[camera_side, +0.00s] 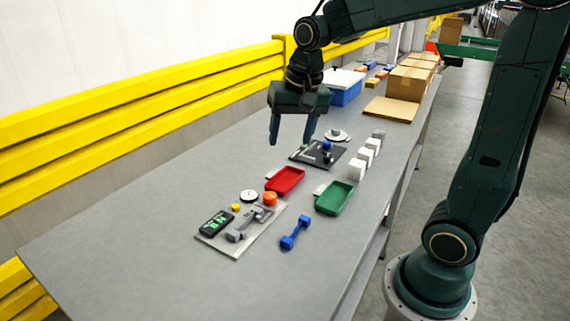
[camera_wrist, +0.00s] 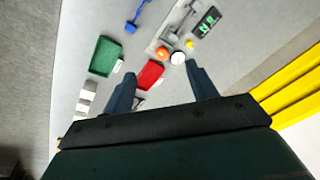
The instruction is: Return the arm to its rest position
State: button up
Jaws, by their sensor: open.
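My gripper (camera_side: 292,135) hangs above the table (camera_side: 150,230), fingers pointing down and spread apart with nothing between them. In the side view it is behind the red tray and left of a dark plate. In the wrist view my gripper (camera_wrist: 162,88) shows two separate fingers, with the red tray partly between them. My arm reaches across from its base at the right.
Below are a red tray (camera_side: 286,180), a green tray (camera_side: 335,198), a blue dumbbell-shaped part (camera_side: 295,233), a grey plate (camera_side: 225,245) with a display, white blocks (camera_side: 366,155) and a dark plate (camera_side: 304,154). Boxes (camera_side: 408,82) stand behind; a yellow rail (camera_side: 140,100) runs left.

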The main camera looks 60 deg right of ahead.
jog(key=s+a+n+t, duration=0.1)
jog(key=s+n, duration=0.3)
jog(key=s, duration=0.4)
jog(key=s+a+r+n+t, duration=0.1)
jog(key=s+a+n+t, duration=0.1)
jog(key=s+a+n, duration=0.2)
jog(key=shift+s, duration=1.9)
jog(key=shift+w, duration=0.1)
